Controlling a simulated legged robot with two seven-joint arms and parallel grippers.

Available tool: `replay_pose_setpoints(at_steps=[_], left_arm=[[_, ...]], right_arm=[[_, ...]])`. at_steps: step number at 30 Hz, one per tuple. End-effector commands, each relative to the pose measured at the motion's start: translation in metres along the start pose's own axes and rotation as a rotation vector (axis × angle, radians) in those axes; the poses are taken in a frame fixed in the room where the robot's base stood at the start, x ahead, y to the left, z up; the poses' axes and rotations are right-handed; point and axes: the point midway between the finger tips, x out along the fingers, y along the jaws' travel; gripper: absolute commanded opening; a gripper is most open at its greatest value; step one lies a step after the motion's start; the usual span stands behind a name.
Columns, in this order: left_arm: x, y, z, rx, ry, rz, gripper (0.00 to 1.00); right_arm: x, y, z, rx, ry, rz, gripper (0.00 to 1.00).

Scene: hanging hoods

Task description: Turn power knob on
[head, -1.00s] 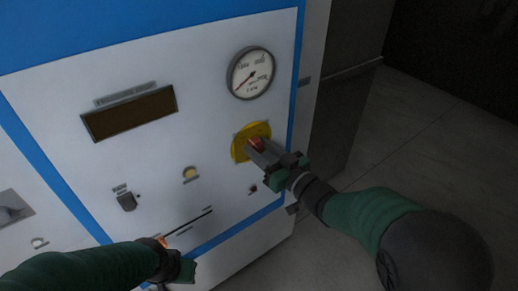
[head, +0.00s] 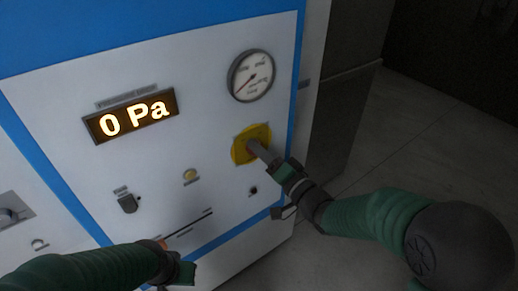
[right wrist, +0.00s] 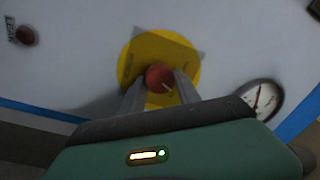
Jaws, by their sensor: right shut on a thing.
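The red power knob (right wrist: 158,76) sits in the middle of a round yellow plate (head: 240,152) on the white panel. The plate fills the middle of the right wrist view (right wrist: 143,50). My right gripper (head: 254,146) is shut on the knob, one finger on each side of it. A pale mark on the knob points down and right in the right wrist view. In the head view the fingers hide the knob. The display (head: 131,116) is lit and reads "0 Pa". My left gripper (head: 178,272) is low in front of the panel, its fingers not clear.
A round gauge (head: 252,75) is above the yellow plate. A dark switch (head: 128,203), a pale yellow button (head: 190,176) and a small dark knob (head: 253,191) are also on the panel. Open floor (head: 390,150) lies to the right of the cabinet.

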Motion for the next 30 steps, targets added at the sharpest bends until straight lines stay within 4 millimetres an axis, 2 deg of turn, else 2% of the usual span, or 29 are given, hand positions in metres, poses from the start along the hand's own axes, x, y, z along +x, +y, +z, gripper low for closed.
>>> replay_pose_setpoints(at_steps=[1, 12, 30], left_arm=[[-0.0022, 0.0000, -0.0005, 0.000, 0.000, 0.000, 0.00], [-0.0091, 0.0000, -0.0021, 0.000, 0.000, 0.000, 0.00], [-0.0103, 0.0000, -0.0024, 0.000, 0.000, 0.000, 0.00]], right_arm=[[-0.0019, 0.0049, 0.0033, 0.042, -0.005, 0.014, 0.00], [-0.0020, 0.0063, 0.0043, 0.254, 0.010, 0.017, 0.00], [-0.0020, 0.0076, 0.0050, 0.310, 0.014, 0.018, 0.00]])
